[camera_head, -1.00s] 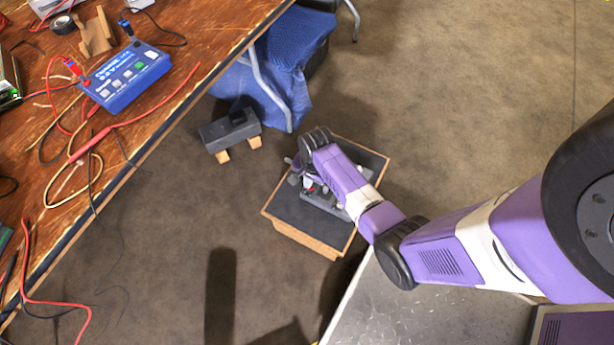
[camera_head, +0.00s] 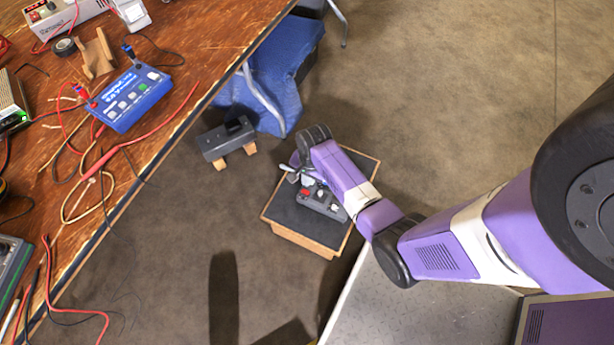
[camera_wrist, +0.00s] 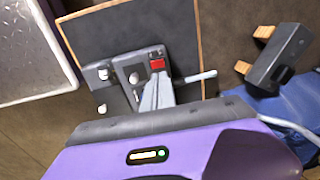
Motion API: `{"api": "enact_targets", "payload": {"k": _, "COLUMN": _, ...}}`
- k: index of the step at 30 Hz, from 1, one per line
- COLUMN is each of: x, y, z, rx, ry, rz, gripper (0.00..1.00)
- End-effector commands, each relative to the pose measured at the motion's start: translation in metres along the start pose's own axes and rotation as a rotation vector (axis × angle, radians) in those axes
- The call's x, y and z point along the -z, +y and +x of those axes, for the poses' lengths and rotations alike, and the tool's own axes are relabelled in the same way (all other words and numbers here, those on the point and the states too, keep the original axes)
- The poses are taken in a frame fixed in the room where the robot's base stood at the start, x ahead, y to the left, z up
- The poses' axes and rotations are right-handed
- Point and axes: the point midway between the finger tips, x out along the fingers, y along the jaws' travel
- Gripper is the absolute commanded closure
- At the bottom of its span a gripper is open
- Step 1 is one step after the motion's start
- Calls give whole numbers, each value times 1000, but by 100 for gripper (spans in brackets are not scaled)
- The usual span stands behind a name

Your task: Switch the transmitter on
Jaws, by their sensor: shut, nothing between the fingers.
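The transmitter (camera_head: 325,203) is a dark grey box with pale knobs and a red switch (camera_head: 306,191), lying on a black-topped wooden box. In the wrist view its body (camera_wrist: 122,80) shows pale knobs, and the red switch (camera_wrist: 157,65) is near its far right corner. My gripper (camera_head: 296,173) is shut and empty at the transmitter's left end in the head view. In the wrist view my grey fingertips (camera_wrist: 160,84) point at the switch, just short of it in the picture. I cannot tell whether they touch. The switch's position is too small to read.
The wooden box (camera_head: 290,238) stands on the floor. A dark grey block on wooden feet (camera_head: 226,139) is left of it, near a blue cloth (camera_head: 275,85). A wooden table (camera_head: 175,125) with wires and a blue device (camera_head: 130,97) fills the left. Floor at right is open.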

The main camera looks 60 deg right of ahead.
Motion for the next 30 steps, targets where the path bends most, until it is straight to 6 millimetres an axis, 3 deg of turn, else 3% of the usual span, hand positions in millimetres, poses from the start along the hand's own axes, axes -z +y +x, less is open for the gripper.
{"api": "enact_targets", "payload": {"k": 3, "x": 0, "y": -1, "z": -31, "rx": 3, "ry": 2, "rz": -1, "gripper": 100}}
{"api": "enact_targets", "payload": {"k": 12, "x": 0, "y": -1, "z": -72, "rx": 3, "ry": 1, "rz": -1, "gripper": 100}}
{"api": "enact_targets", "payload": {"k": 30, "x": -1, "y": 0, "z": -72, "rx": 12, "ry": 2, "rz": 1, "gripper": 100}}
